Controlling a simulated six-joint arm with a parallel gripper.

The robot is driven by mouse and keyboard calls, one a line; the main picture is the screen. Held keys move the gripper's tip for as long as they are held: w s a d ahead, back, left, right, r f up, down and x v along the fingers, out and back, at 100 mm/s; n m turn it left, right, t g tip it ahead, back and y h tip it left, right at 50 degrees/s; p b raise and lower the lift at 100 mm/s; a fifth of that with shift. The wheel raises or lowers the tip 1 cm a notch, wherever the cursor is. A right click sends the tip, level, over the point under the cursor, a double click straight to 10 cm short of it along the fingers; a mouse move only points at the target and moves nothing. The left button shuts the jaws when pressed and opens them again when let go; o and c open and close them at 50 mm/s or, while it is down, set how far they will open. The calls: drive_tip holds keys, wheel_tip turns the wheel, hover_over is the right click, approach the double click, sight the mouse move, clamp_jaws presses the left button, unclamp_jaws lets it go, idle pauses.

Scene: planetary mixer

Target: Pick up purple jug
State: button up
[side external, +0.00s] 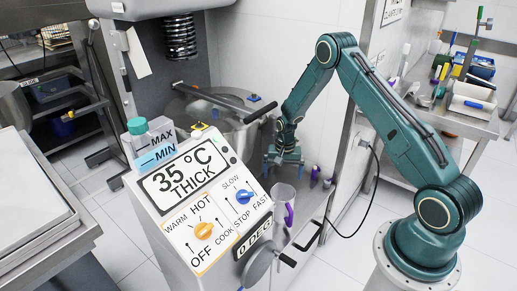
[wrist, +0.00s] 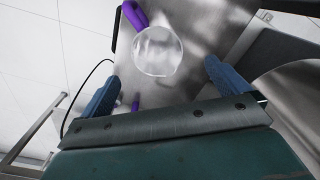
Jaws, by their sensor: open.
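The jug (side external: 280,196) is clear with a purple handle and stands upright on the metal ledge right of the control panel. In the wrist view the jug (wrist: 158,52) shows from above as a round clear rim, its purple handle (wrist: 134,15) pointing up and left. My gripper (side external: 284,164) is open and empty, above and behind the jug in the side view. In the wrist view the jug lies ahead of the two blue fingers of my gripper (wrist: 161,72), roughly between their lines. The fingers do not touch it.
The control box (side external: 195,190) with its knobs stands left of the jug. A steel bowl (side external: 215,115) with a black-handled lever is behind. Small purple-topped items (side external: 314,174) stand near my gripper on the right. A crank handle (side external: 270,262) sticks out below.

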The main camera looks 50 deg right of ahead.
sight(282, 202)
drive_tip(key=shift+s+d+f, duration=0.1)
drive_tip(key=shift+d+f, duration=0.05)
drive_tip(key=shift+f, duration=2.7)
drive_tip(key=shift+s+d+f, duration=0.1)
drive_tip(key=shift+d+f, duration=0.05)
drive_tip(key=shift+f, duration=2.65)
drive_tip(key=shift+f, duration=2.6)
drive_tip(key=c, duration=0.9)
drive_tip(key=shift+c, duration=0.2)
drive_tip(key=shift+r, duration=0.2)
wheel_tip(282, 202, up, 20)
drive_tip(key=shift+f, duration=0.15)
